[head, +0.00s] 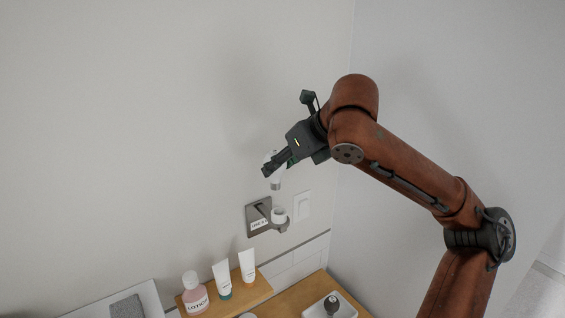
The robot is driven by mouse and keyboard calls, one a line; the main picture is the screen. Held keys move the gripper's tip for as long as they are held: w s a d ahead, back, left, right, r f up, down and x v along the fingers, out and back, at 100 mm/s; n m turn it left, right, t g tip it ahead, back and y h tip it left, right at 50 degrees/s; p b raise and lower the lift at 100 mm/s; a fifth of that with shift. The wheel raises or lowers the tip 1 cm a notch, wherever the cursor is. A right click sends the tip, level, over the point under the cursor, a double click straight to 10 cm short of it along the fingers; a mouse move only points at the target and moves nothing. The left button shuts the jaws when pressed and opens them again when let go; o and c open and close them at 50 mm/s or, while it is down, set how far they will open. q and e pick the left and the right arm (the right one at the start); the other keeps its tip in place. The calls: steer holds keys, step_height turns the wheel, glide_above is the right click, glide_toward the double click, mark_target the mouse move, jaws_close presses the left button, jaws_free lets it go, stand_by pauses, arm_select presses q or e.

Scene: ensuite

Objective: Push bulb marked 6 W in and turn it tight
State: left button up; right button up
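My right gripper (272,166) comes in from the right and is shut on a white bulb (277,179). The fingers cover part of the bulb, and its metal base points down. No 6 W mark can be read on it. My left gripper is not in view.
A white switch plate (302,206) is on the wall beside the socket. Below, a wooden shelf (256,298) carries a pink lotion bottle (195,296) and two white tubes (222,279). A white tray (345,309) with a dark-topped object (332,303) stands at lower right. The wall at left is clear.

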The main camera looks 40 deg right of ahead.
mark_target(279, 187)
steer(key=shift+s+f+b, duration=0.6)
steer(key=shift+s+f, duration=0.15)
steer(key=shift+f, duration=0.1)
steer(key=shift+w+f+b, duration=0.2)
steer(key=shift+f+b, duration=0.25)
steer(key=shift+f, duration=0.3)
steer(key=shift+w+f+b, duration=0.15)
steer(key=shift+f+b, duration=0.3)
steer(key=shift+f, duration=0.25)
steer(key=shift+s+f, duration=0.15)
steer(key=shift+s, duration=0.2)
steer(key=shift+w, duration=0.2)
steer(key=shift+s, duration=0.1)
arm_select(q)
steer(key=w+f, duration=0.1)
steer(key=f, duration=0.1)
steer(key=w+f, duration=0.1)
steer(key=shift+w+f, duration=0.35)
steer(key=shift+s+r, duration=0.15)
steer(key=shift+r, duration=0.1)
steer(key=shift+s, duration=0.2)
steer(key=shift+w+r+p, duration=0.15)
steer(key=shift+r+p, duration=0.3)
steer(key=shift+p, duration=0.1)
